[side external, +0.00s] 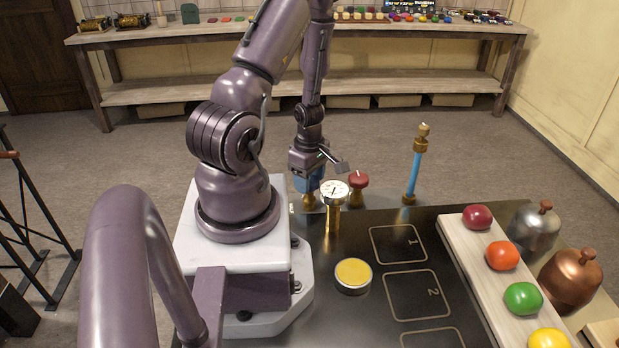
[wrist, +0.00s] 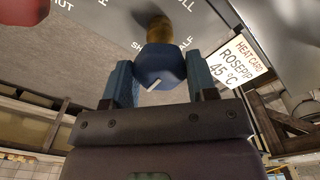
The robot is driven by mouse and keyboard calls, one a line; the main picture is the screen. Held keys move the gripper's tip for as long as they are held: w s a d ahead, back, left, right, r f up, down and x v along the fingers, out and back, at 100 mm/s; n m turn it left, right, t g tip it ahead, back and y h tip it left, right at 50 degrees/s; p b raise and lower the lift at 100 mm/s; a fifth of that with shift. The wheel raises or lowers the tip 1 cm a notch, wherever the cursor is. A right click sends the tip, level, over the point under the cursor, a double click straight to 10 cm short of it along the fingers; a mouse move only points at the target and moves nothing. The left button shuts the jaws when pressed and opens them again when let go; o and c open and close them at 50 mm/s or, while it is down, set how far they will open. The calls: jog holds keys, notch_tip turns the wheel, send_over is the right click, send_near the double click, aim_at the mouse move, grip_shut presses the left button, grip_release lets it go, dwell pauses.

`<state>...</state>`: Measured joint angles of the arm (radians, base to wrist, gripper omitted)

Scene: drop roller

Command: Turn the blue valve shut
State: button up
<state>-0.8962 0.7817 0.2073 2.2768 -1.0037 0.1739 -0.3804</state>
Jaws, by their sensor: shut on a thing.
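The blue valve (wrist: 160,62) is a blue knob with a white pointer line, on a brass stem, in the middle of the wrist view. My gripper (wrist: 161,72) has one finger on each side of the knob and is shut on it. Labels reading SHUT, HALF and FULL are partly visible on the panel around it, some cut off. In the side view the blue valve (side external: 309,181) is mostly hidden below my gripper (side external: 312,170). I cannot tell for certain which label the pointer lines up with.
A red valve (side external: 357,184) and a brass-stemmed gauge (side external: 335,194) stand close to my gripper. A blue tube (side external: 414,172) rises farther right. A yellow-topped disc (side external: 353,274) and a board (side external: 470,250) with coloured balls are nearer. A heat card (wrist: 238,62) reads ROSEHIP 45 °C.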

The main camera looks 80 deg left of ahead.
jog(key=shift+s+m, duration=0.1)
jog(key=shift+m, duration=0.4)
jog(key=o, duration=0.9)
jog(key=shift+r, duration=0.1)
notch_tip(320, 180, up, 13)
dwell(0.6)
